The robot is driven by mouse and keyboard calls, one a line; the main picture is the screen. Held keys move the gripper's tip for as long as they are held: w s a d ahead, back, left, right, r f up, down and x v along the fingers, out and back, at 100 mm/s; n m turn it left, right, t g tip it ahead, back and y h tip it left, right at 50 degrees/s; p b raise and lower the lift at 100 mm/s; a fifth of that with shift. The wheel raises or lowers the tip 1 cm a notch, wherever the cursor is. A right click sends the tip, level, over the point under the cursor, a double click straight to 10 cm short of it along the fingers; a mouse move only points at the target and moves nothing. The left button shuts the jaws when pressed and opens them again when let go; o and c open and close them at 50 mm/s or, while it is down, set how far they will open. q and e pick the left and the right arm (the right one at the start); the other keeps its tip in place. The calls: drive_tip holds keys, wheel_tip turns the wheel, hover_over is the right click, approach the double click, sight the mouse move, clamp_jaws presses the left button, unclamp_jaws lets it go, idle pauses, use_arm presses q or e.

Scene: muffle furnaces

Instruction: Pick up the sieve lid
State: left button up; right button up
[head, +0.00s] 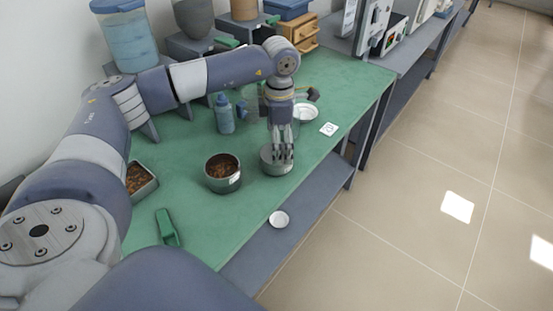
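My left gripper (283,157) points down over a round grey metal piece (268,167) on the green bench. Its fingertips overlap this piece in the picture; I cannot tell whether they touch it or how far apart they are. The piece may be the sieve lid or a sieve part, but its top is partly hidden by the fingers. Just left of it stands a round metal sieve or pan (223,184) filled with brown material. My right gripper is not in view.
A blue bottle (224,114) and a white dish (306,113) stand behind the gripper. A green scoop (167,228) and a tray of brown material (147,189) are at left.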

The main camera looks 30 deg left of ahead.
use_arm(q)
wheel_tip(320, 180, down, 2)
drive_tip(key=shift+b, duration=0.3)
drive_tip(key=shift+w+f, duration=0.1)
drive_tip(key=shift+f, duration=0.15)
drive_tip(key=shift+r, duration=0.1)
drive_tip(key=shift+c, duration=0.4)
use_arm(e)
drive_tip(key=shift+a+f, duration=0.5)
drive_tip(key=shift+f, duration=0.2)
use_arm(q)
drive_tip(key=c, duration=1.1)
drive_tip(key=shift+o, duration=0.2)
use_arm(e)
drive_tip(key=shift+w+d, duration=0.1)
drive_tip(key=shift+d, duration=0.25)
use_arm(q)
drive_tip(key=shift+r, duration=0.1)
